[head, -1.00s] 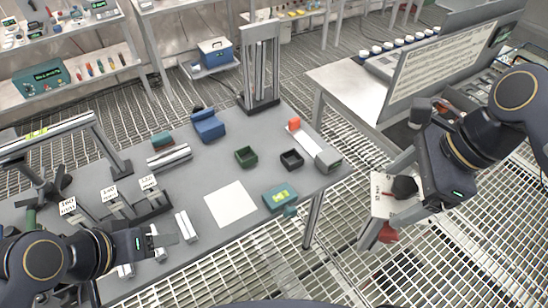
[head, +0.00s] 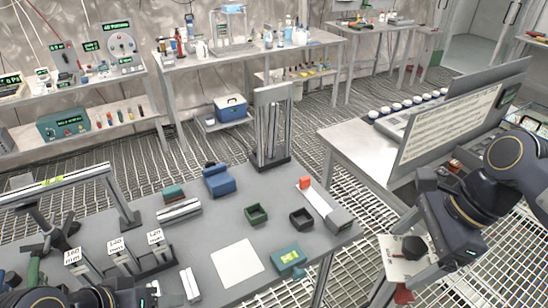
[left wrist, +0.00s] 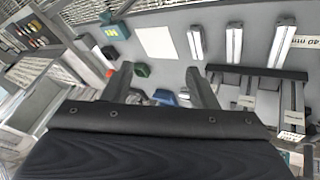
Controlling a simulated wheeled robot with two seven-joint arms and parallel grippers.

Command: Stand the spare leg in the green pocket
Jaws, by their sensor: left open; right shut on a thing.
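The green pocket (head: 256,213) is a small open box on the grey table, left of a similar black one (head: 301,218). It also shows between the sheet and left finger in the left wrist view (left wrist: 142,70). A pale metal bar (head: 190,284), possibly the spare leg, lies left of the white sheet; the left wrist view shows it (left wrist: 196,42) and two similar bars. My left gripper (left wrist: 165,80) is open and empty above the table. My right gripper (head: 408,252) is shut at the right beyond the table, on a white labelled piece with a dark knob (head: 413,246).
The white sheet (head: 237,262) lies mid-table, with a teal case (head: 287,257) to its right. A tall metal rack (head: 272,130) stands at the far edge. Labelled stands (head: 120,247) crowd the left. A second bench (head: 372,150) stands to the right.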

